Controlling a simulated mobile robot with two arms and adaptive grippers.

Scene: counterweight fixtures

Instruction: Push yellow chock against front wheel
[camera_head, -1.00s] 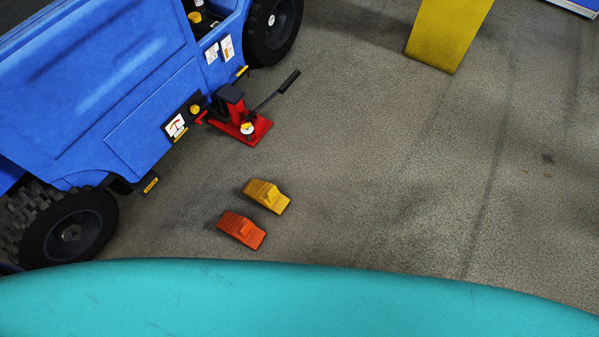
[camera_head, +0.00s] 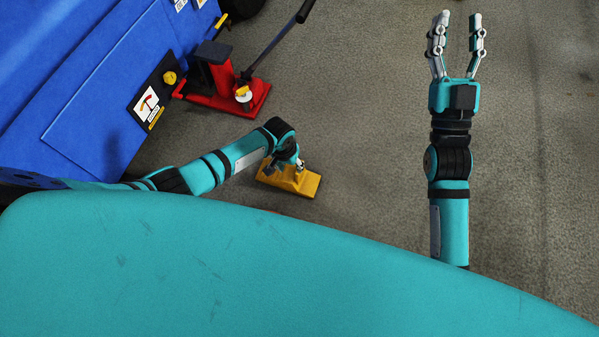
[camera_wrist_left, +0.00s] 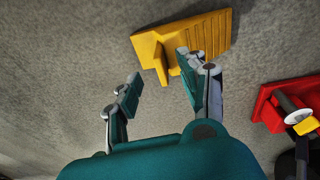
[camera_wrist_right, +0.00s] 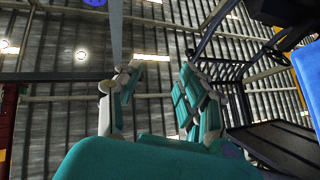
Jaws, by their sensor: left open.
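The yellow chock (camera_head: 303,182) lies on the floor in the head view, partly covered by my left gripper. It also shows in the left wrist view (camera_wrist_left: 205,40). My left gripper (camera_wrist_left: 160,72) is open, with one finger overlapping the chock and the other to its left; I cannot tell whether it touches. In the head view its fingers are mostly hidden behind the wrist. My right gripper (camera_head: 459,18) is open and empty, away from the chock. A dark piece of a wheel (camera_head: 241,8) shows at the top edge; I cannot tell whether it is the front one.
The blue vehicle (camera_head: 85,70) stands at left. A red jack (camera_head: 220,80) with a long handle stands beside it and also shows in the left wrist view (camera_wrist_left: 272,108). The orange chock is almost wholly hidden behind my body.

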